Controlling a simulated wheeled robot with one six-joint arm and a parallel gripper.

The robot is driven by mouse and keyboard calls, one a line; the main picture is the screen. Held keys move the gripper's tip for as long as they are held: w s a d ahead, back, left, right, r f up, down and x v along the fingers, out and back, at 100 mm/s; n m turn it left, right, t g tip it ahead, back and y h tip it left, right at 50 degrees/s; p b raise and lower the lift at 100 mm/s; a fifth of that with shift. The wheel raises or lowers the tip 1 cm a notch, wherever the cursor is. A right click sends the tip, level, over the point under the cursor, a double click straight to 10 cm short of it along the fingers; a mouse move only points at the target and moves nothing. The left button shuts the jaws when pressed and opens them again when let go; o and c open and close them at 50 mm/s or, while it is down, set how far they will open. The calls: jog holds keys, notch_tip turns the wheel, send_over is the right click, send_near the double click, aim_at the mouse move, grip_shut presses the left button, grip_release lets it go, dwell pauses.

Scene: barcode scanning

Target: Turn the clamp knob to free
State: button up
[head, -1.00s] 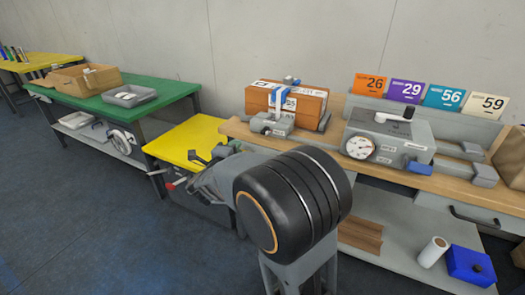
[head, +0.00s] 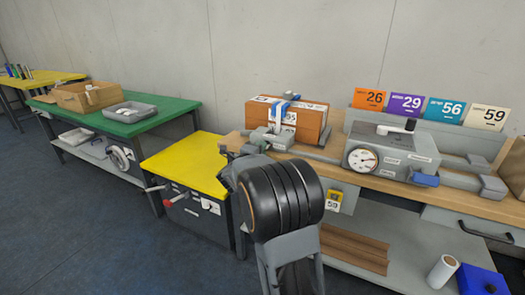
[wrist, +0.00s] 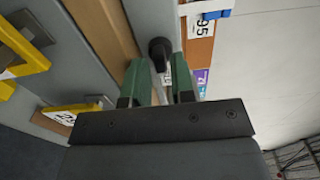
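In the wrist view a black knob (wrist: 160,50) on a grey shaft is just beyond and between the tips of my gripper (wrist: 159,70). My gripper's two green fingers are apart, one on each side of the shaft line; I cannot tell whether they touch it. The labelled brown box (wrist: 198,48) with blue tape is behind the knob. In the head view this box (head: 262,112) sits on the wooden bench beside a grey clamp body (head: 272,137). My gripper's fingers are mostly hidden there behind my black wrist.
A grey gauge unit (head: 392,150) with a black-knobbed lever stands right of the box. Numbered cards (head: 428,108) line the bench back. A yellow-topped cabinet (head: 185,165) and a green table (head: 150,125) are at left. A yellow tag (head: 334,200) hangs below the bench edge.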

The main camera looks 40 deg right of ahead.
jog(key=shift+w+d, duration=0.25)
jog(key=shift+d, duration=0.25)
jog(key=shift+c, duration=0.2)
grip_shut()
jog(key=shift+n+p, duration=0.3)
jog(key=shift+n, duration=0.1)
jog(key=n+p, duration=1.2)
jog(key=n, duration=0.5)
jog(key=shift+r, duration=0.1)
dwell(0.4)
